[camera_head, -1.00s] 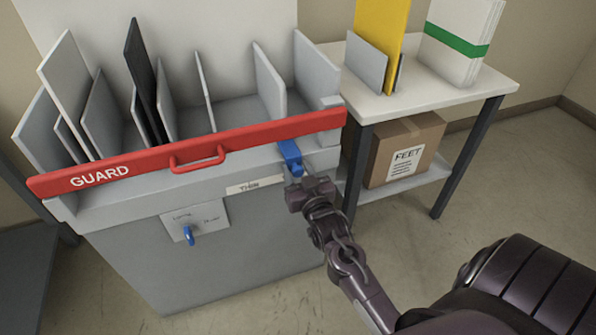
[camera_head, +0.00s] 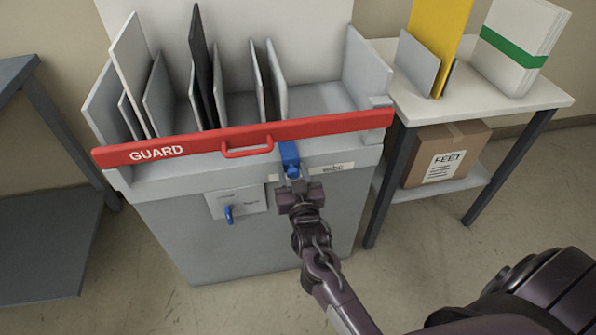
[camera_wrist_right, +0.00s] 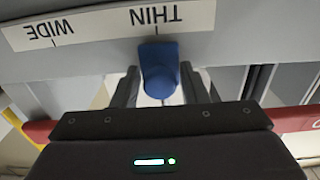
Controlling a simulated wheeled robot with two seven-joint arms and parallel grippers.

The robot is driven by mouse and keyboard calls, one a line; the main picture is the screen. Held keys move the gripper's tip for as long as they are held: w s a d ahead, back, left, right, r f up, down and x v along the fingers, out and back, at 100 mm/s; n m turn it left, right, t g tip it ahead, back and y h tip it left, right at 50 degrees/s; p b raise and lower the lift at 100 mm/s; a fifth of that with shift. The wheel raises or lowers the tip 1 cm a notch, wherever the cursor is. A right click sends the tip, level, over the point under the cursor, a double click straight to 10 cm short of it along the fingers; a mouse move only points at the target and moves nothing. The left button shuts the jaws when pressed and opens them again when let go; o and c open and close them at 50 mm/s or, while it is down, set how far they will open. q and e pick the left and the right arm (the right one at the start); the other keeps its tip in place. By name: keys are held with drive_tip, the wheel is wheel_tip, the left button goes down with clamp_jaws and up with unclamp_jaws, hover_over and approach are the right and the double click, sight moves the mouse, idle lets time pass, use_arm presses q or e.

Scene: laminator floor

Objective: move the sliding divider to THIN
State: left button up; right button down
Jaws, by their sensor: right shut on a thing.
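The sliding divider (camera_head: 277,78) is a grey upright panel in the grey machine, close beside another thin panel to its left. Its blue handle (camera_head: 289,155) sticks out at the front below the red guard bar. My right gripper (camera_head: 294,181) is shut on this handle, with one finger on each side. In the right wrist view the blue handle (camera_wrist_right: 160,70) lines up with the tick at THIN on the white scale label (camera_wrist_right: 105,25), which appears upside down. WIDE is at the label's other end. In the head view my gripper and the handle hide THIN. My left gripper is not in view.
The red GUARD bar (camera_head: 245,139) with its handle crosses the machine's front just above the blue handle. A small plate with a blue knob (camera_head: 229,214) sits lower left. A white side table (camera_head: 480,85) stands right, a grey table (camera_head: 45,190) left.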

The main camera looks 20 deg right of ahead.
drive_tip(key=c, duration=1.1)
unclamp_jaws()
drive_tip(key=shift+a, duration=0.3)
drive_tip(key=shift+s, duration=0.1)
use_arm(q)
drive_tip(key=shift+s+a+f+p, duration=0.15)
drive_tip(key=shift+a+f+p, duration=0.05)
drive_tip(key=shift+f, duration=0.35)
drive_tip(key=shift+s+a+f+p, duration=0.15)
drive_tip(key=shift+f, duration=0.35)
use_arm(e)
drive_tip(key=v, duration=0.7)
drive_tip(key=shift+s, duration=0.3)
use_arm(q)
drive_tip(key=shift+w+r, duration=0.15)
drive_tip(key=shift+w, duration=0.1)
